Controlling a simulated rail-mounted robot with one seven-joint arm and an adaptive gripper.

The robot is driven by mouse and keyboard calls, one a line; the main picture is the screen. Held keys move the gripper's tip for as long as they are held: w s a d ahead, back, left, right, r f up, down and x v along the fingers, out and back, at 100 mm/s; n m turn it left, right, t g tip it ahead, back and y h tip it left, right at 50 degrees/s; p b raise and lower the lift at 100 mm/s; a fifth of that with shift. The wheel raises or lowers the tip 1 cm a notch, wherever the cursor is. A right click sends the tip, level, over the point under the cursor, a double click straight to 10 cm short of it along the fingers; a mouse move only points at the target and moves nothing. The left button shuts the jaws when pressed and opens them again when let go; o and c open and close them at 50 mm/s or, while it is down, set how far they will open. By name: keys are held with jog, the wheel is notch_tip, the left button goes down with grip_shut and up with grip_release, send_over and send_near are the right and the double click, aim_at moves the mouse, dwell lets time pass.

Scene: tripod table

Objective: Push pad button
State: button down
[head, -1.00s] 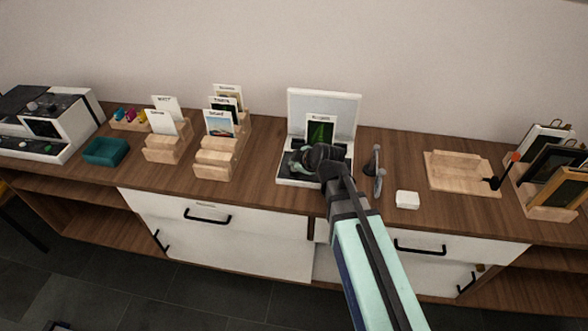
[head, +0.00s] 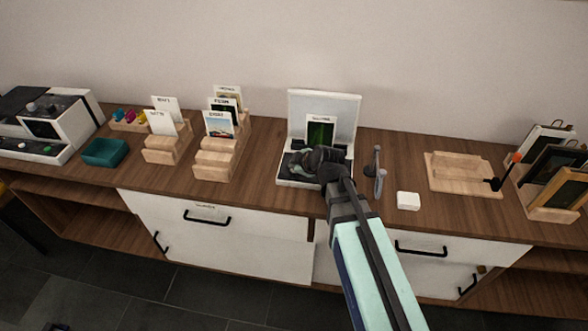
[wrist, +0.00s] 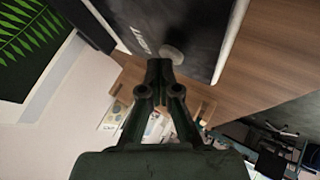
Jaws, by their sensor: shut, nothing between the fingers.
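A white case (head: 345,103) with a raised lid stands on the wooden counter near the back wall. A card with a green leaf picture (head: 320,131) stands in it, and its leaf shows in the wrist view (wrist: 30,35). My gripper (head: 304,163) is low over the dark base of the case and hides much of it. In the wrist view, my gripper (wrist: 158,68) is shut and empty. A grey round button (wrist: 172,55) lies on the dark pad (wrist: 195,25) just beyond the fingertips. I cannot tell whether they touch it.
A grey metal stand (head: 378,175) and a small white block (head: 408,200) are close to the right of my arm. A wooden tray (head: 460,185) lies farther right. Wooden card holders (head: 215,165) stand to the left, with bare counter between.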

jog(key=shift+r, duration=0.7)
jog(key=shift+r, duration=0.1)
notch_tip(320, 180, up, 6)
jog(key=p, duration=0.3)
dwell(0.5)
dwell(1.1)
